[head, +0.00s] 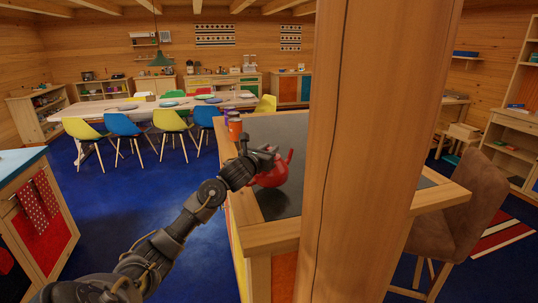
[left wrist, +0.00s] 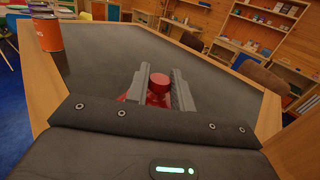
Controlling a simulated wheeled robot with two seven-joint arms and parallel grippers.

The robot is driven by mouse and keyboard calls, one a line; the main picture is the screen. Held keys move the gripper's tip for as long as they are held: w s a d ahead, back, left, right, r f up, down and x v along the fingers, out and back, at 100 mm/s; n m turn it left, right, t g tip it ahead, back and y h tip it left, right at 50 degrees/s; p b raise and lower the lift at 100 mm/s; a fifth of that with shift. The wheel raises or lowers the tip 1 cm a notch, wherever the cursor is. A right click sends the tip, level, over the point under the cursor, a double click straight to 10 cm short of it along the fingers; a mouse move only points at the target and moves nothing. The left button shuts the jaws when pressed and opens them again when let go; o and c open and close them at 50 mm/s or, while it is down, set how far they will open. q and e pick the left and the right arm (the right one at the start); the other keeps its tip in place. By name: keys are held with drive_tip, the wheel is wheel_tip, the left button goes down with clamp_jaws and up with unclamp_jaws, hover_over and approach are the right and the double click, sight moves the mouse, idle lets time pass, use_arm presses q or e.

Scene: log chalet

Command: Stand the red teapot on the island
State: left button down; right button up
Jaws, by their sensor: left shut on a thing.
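The red teapot (head: 273,174) is over the dark top of the island (head: 288,205), near its left edge in the head view. I cannot tell whether its base touches the top. My left gripper (head: 266,152) reaches in from the left and is shut on the teapot. In the left wrist view the teapot's red lid knob (left wrist: 160,80) shows between the two grey fingers (left wrist: 160,92), and the palm hides most of its body. My right gripper is not in view.
An orange can (head: 235,130) and a purple can stand on the island's far left corner. A thick wooden post (head: 370,130) hides the island's middle in the head view. A brown chair (head: 455,220) is at the right. The dark top around the teapot is clear.

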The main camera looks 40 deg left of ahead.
use_arm(q)
drive_tip(key=shift+f+p, duration=0.3)
drive_tip(key=shift+f, duration=0.65)
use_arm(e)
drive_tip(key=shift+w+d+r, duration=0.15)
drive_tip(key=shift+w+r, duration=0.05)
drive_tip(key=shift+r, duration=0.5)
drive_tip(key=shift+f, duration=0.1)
use_arm(q)
drive_tip(key=c, duration=1.6)
unclamp_jaws()
drive_tip(key=shift+f, duration=0.25)
drive_tip(key=shift+c, duration=0.2)
drive_tip(key=o, duration=0.4)
drive_tip(key=shift+o, duration=0.2)
drive_tip(key=shift+r, duration=0.1)
